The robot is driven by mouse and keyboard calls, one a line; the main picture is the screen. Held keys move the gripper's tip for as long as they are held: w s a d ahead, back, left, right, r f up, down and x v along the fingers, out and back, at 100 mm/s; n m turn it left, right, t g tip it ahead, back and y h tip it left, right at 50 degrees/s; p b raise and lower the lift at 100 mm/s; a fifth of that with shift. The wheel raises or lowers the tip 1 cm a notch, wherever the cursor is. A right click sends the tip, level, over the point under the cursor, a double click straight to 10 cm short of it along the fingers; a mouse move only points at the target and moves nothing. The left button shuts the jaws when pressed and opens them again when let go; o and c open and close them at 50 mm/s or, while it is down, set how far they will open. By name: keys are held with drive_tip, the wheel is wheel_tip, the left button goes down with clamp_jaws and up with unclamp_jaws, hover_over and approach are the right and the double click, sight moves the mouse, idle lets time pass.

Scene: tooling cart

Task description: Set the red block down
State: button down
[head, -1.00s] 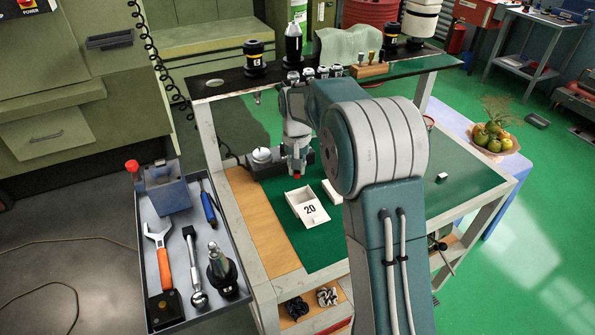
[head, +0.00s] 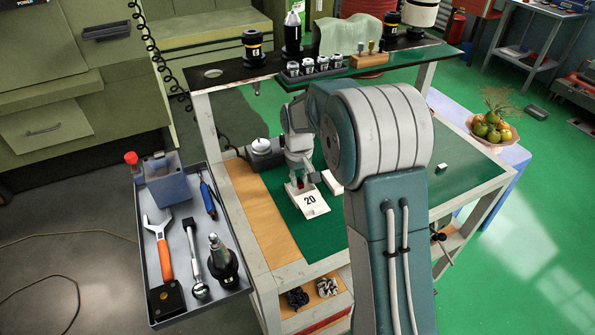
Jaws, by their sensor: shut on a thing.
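My gripper (head: 300,181) is at the far end of a small white tray marked 20 (head: 312,203), on the green top of the cart. It is shut on the red block (head: 299,184), of which only a small bit of red shows between and below the fingers. The block is low, over or inside the tray's far part. I cannot tell whether it touches the tray floor.
A second white tray (head: 331,181) stands just right, partly hidden by my arm. A dark device with a round white top (head: 262,147) is behind left. A small white block (head: 441,168) lies far right. Green surface (head: 325,235) is clear in front.

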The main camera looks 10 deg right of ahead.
sight(299, 180)
drive_tip(key=shift+d+f, duration=0.3)
drive_tip(key=shift+f, duration=0.3)
drive_tip(key=shift+a, duration=0.25)
drive_tip(key=shift+d+f, duration=0.1)
drive_tip(key=shift+f, duration=0.45)
drive_tip(key=c, duration=0.5)
unclamp_jaws()
drive_tip(key=shift+c, duration=0.2)
drive_tip(key=shift+r, duration=0.15)
wheel_tip(299, 180, up, 12)
